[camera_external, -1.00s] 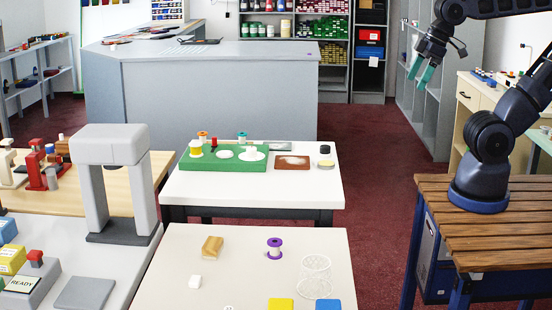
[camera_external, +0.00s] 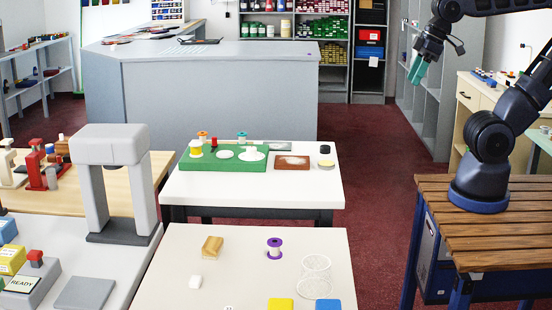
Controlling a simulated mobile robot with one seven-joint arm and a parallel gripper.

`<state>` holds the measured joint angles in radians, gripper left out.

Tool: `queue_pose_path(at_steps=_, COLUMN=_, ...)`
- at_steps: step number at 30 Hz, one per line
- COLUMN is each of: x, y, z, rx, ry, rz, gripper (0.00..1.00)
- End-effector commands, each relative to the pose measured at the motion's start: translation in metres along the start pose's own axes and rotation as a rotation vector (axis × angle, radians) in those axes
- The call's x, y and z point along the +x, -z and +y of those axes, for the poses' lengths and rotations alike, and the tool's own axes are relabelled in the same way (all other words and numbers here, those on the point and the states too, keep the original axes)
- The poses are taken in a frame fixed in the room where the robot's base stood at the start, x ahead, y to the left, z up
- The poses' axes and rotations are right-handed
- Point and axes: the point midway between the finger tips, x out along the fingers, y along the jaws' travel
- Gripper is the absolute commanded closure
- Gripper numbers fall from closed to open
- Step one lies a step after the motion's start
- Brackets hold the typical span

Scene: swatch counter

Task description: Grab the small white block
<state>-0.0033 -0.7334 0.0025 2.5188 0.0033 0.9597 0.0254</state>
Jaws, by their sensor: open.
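The small white block (camera_external: 196,282) lies on the left part of the near white table (camera_external: 240,260), in front of a wooden block. My gripper (camera_external: 417,75) has teal fingers that point down. It hangs in the air at the upper right, far from the white block and well above the tables. It is open and I see nothing between its fingers, though they overlap from this side.
Near the white block are a wooden block (camera_external: 212,247), a purple-rimmed spool (camera_external: 274,248), a wire cylinder (camera_external: 316,277), a yellow piece (camera_external: 280,305) and a blue piece (camera_external: 327,304). A grey arch-shaped stand (camera_external: 110,150) rises left. The table's middle is clear.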

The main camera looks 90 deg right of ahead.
Motion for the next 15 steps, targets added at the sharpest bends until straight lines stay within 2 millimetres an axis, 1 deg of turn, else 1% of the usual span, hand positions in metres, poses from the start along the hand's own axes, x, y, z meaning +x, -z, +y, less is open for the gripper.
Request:
queue_pose_path(at_steps=2, x=-0.001, y=0.015, z=-0.003, rx=0.031, ry=0.006, rz=-0.012, gripper=0.51)
queue_pose_path(at_steps=8, x=-0.001, y=0.070, z=-0.016, rx=0.161, ry=0.022, rz=-0.047, gripper=0.51)
queue_pose_path(at_steps=15, x=0.011, y=0.136, z=-0.035, rx=0.326, ry=0.030, rz=-0.093, gripper=0.51)
